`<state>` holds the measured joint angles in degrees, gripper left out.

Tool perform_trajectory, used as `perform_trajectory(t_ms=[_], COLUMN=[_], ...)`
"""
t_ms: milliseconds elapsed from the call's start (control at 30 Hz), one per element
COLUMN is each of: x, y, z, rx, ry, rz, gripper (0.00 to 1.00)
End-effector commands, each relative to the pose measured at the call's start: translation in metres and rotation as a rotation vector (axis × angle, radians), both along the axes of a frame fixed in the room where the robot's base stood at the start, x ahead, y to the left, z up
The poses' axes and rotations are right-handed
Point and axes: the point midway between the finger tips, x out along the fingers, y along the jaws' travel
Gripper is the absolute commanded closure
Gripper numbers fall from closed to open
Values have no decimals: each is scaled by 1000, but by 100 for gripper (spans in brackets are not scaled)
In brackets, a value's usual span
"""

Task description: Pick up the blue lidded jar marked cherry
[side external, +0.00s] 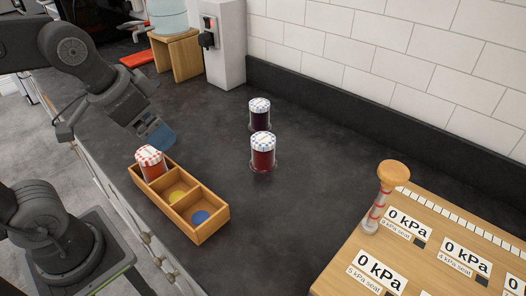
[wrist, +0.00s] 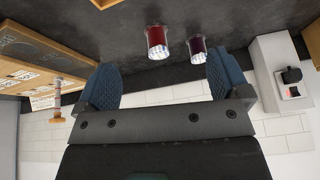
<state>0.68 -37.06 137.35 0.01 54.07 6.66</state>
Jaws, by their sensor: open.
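Two jars with blue-and-white checked lids stand upright on the dark counter. The nearer jar (side external: 263,154) has red contents; the farther jar (side external: 260,116) has dark purple contents. I cannot read a cherry mark on either. In the wrist view, which looks upside down, the red jar (wrist: 157,37) and the purple jar (wrist: 196,46) appear beyond my fingers. My gripper (side external: 157,136) is open and empty, left of both jars and above the far end of the wooden crate. In the wrist view my gripper's (wrist: 166,80) fingers are wide apart.
The wooden crate (side external: 211,235) has three compartments: a red-lidded jar (side external: 151,165), a yellow disc (side external: 178,197) and a blue disc (side external: 200,217). A wooden-topped plunger (side external: 393,174) stands on a board with kPa labels at right. A white dispenser (side external: 224,45) stands behind. Counter around the blue-lidded jars is clear.

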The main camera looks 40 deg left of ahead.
Motion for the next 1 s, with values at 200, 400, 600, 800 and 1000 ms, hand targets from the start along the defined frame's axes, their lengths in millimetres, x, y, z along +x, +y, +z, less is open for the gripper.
perform_trajectory(t_ms=[200,400,600,800,1000], x=[70,141,199,228,232], y=[-12,-29,-47,-58,-59], z=[28,30,11,-5,-23], rx=[129,221,271,288,289], ry=[135,249,339,377,386], rz=[-352,-713,-1043,-1227,-1261], gripper=[6,6,6,6,6])
